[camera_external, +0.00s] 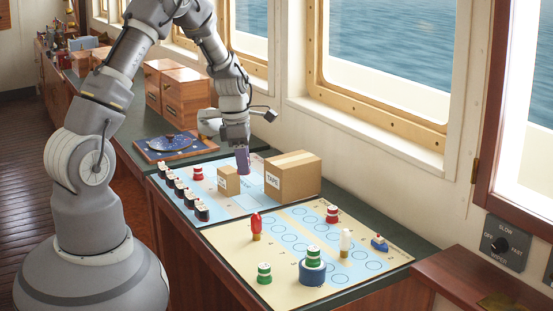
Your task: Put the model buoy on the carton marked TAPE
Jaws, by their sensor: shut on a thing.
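The carton marked TAPE (303,180) is the larger brown box, standing upright on the blue chart by the window side. My gripper (238,148) is to its left, pointing down, and is shut on a dark purple piece (244,166). Several small banded models look like buoys: a red and white one (198,174) left of my gripper, another red and white one (332,214), and a green and white one (264,274) on the near chart. Another green and white one (313,254) stands on a blue round base (312,273). I cannot tell which is the task's buoy.
A smaller carton (229,181) stands just below my gripper. A row of black and white pieces (186,196) lines the chart's left edge. A red piece (256,225), a white piece (346,243) and a blue boat (379,244) stand on the near chart. Wooden boxes (184,98) stand behind.

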